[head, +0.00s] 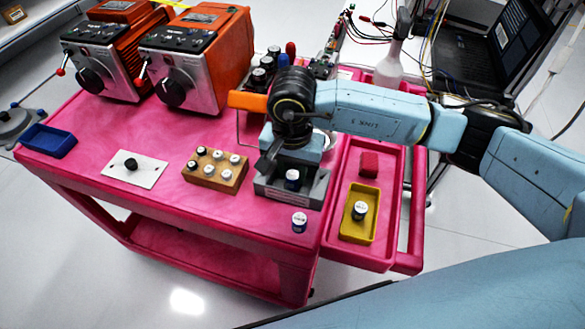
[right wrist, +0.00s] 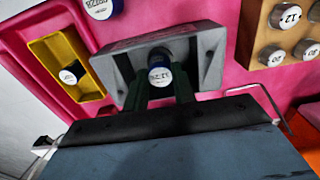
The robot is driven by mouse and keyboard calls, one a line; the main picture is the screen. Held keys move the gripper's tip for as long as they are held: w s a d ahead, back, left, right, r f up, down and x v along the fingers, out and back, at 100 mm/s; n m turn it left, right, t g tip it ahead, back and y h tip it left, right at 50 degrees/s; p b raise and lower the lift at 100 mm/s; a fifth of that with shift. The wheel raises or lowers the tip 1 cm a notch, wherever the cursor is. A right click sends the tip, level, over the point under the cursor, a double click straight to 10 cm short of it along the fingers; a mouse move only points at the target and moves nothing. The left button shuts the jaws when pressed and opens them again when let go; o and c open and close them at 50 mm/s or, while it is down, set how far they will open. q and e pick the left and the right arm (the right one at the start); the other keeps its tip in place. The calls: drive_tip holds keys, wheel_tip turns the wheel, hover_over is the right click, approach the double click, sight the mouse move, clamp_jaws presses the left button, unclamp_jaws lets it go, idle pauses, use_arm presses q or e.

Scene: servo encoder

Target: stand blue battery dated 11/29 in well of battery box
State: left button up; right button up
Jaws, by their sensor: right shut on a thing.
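The grey battery box (head: 311,190) sits near the cart's front edge; it also shows in the right wrist view (right wrist: 118,66). My right gripper (right wrist: 161,88) reaches down over the box, shut on a blue battery (right wrist: 160,72) with a white top. That battery (head: 292,179) is upright or nearly so, at the box's well; I cannot tell whether it rests on the floor of the well. Its date is too small to read surely. Another blue battery (head: 299,222) with a white top stands on the cart in front of the box. My left gripper is not in view.
A yellow tray (head: 346,229) holding a dark battery (head: 360,210) lies right of the box. A wooden block (head: 205,181) with several white-topped cells is left. A white card (head: 148,176), blue bin (head: 47,141) and orange machines (head: 205,50) stand farther left.

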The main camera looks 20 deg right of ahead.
drive_tip(key=shift+f, duration=0.35)
drive_tip(key=o, duration=0.9)
drive_tip(key=shift+c, duration=0.4)
drive_tip(key=shift+r, duration=0.1)
drive_tip(key=shift+r+p, duration=1.65)
drive_tip(key=shift+r, duration=2.1)
drive_tip(key=shift+s+f, duration=0.1)
